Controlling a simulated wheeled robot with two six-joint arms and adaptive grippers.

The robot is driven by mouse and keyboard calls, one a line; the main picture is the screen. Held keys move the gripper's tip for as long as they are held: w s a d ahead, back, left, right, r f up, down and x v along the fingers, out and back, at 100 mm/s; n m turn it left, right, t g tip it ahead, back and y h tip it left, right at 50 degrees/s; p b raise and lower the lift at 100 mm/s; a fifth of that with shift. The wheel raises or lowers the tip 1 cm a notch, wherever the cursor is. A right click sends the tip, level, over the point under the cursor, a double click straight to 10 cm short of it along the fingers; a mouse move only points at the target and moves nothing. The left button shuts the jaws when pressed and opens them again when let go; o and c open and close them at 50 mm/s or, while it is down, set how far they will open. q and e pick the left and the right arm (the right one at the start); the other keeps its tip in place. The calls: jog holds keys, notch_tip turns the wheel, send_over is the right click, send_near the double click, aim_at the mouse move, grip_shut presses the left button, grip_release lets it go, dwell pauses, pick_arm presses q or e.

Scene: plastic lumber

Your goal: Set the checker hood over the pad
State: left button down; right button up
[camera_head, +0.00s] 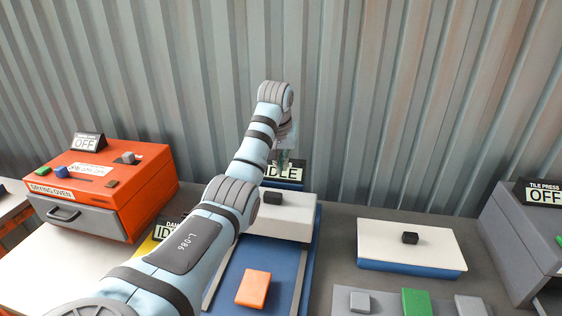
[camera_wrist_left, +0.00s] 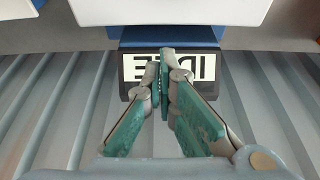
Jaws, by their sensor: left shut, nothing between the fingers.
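A white hood with a black knob (camera_head: 273,198) sits at the back of a blue bed with pale side rails (camera_head: 231,277). An orange block (camera_head: 253,289) lies on the bed's front part, clear of the hood. I cannot tell which part is the pad. My left gripper (camera_head: 284,163) is shut and empty, behind and above the hood, by an IDLE sign (camera_head: 286,172). In the left wrist view the closed fingers (camera_wrist_left: 163,58) point at that sign (camera_wrist_left: 172,68), and the white hood's edge (camera_wrist_left: 170,10) shows at the top. My right gripper is out of view.
An orange drying oven (camera_head: 120,190) stands left, a grey tile press (camera_head: 520,240) right. A white-topped blue box with a black knob (camera_head: 380,240) and grey and green blocks (camera_head: 416,302) are right of the bed. A corrugated wall is behind.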

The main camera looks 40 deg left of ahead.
pick_arm(q)
jog(key=x, duration=0.3)
jog(key=shift+s+a+f, duration=0.1)
jog(key=shift+s+f, duration=0.1)
jog(key=shift+f, duration=0.05)
jog(key=shift+s+d+f, duration=0.15)
jog(key=shift+s+d, duration=0.15)
jog(key=shift+s, duration=0.25)
jog(key=shift+s+d+f, duration=0.15)
jog(key=shift+s+d, duration=0.2)
jog(key=shift+s, duration=0.25)
jog(key=shift+s+d, duration=0.3)
jog(key=shift+s, duration=0.15)
jog(key=shift+r, duration=0.1)
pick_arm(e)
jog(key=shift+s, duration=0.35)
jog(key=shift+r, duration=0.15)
